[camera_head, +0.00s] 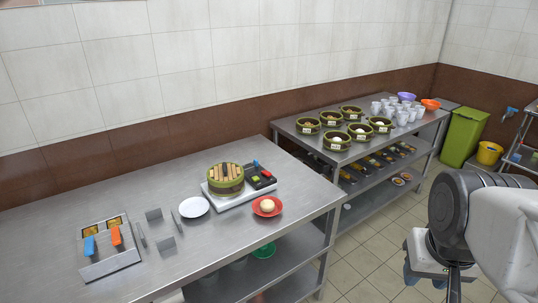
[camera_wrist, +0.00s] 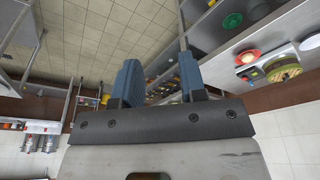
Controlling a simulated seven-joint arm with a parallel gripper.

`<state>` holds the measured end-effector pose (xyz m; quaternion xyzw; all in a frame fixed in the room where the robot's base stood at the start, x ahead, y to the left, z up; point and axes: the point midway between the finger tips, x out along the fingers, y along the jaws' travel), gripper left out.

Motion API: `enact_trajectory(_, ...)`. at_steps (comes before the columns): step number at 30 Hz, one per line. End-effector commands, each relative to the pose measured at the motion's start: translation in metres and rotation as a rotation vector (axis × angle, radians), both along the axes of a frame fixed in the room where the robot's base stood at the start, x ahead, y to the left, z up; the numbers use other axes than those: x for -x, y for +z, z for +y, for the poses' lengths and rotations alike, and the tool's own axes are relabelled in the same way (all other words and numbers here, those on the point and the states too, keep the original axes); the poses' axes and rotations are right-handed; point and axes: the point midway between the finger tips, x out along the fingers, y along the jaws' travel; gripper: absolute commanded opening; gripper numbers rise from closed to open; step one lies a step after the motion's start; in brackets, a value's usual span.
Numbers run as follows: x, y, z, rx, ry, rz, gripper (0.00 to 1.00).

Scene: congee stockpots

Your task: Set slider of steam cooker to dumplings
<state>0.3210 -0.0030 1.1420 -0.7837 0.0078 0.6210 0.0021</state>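The steam cooker (camera_head: 232,197) has a pale base on the near steel table, with a round bamboo steamer (camera_head: 226,181) on it. A black control panel (camera_head: 261,178) lies at its right, with small red, blue and yellow-green parts. The slider and its setting are too small to make out. In the wrist view, the bamboo steamer (camera_wrist: 284,70) and panel (camera_wrist: 249,74) appear at the far right, upside down. My gripper (camera_wrist: 160,76) is open and empty, its two blue fingers apart. It is far from the cooker, at the lower right in the head view (camera_head: 410,277).
A red plate (camera_head: 267,206) with a bun stands close in front of the panel. A white plate (camera_head: 194,207) and a metal rack with orange and blue handles (camera_head: 108,251) are further left. A second table (camera_head: 290,126) holds several steamers and cups. Tiled floor lies between.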

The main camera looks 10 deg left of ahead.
Motion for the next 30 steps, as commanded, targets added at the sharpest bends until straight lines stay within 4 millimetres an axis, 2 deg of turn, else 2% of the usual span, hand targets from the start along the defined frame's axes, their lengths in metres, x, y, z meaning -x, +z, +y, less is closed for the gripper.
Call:
enact_trajectory(8,-0.037,0.018,0.007,0.004,0.039,0.013,0.38)
enact_trajectory(18,-0.109,0.045,0.025,0.010,0.111,0.033,0.38)
enact_trajectory(30,-0.197,0.065,0.053,0.019,0.197,0.059,0.38)
